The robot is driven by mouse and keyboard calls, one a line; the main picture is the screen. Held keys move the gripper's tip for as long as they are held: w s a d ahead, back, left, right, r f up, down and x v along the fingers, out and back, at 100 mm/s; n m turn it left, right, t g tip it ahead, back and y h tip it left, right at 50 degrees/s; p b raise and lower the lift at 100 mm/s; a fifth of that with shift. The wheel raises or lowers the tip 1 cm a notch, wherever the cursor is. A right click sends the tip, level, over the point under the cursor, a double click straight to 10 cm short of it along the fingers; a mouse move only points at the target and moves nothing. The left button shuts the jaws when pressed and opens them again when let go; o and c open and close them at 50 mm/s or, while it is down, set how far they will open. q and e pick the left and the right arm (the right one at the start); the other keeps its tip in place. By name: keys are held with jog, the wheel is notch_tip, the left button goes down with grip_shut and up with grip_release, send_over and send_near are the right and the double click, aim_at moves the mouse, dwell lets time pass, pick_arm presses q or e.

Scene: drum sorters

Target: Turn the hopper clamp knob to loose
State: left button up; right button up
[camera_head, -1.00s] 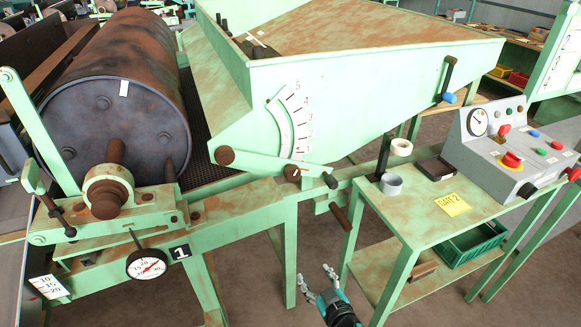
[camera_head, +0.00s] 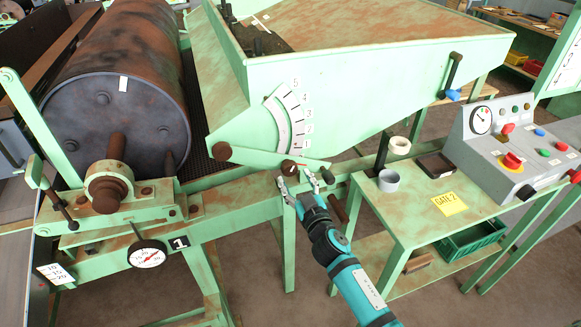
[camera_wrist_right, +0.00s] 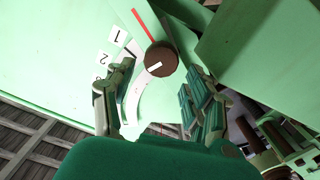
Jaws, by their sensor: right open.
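A round brown knob with a white mark (camera_head: 293,169) sits on the lever bar at the foot of the hopper's numbered scale. In the wrist view the knob (camera_wrist_right: 160,58) shows a short white line, and a red line lies above it. I take it for the clamp knob. My right gripper (camera_head: 299,184) is open just below and in front of it. In the wrist view the open fingers (camera_wrist_right: 158,88) stand on either side of the line to the knob, not visibly touching it. My left gripper is out of view.
The green frame rail (camera_head: 236,190) passes just below. A side table (camera_head: 405,205) with a tape roll and grey control box (camera_head: 492,145) stands right. A large rusty drum (camera_head: 125,100) is left.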

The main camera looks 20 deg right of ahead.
aim_at(290, 171)
jog(key=w, duration=0.5)
jog(key=shift+w+a, duration=0.1)
jog(key=c, duration=0.9)
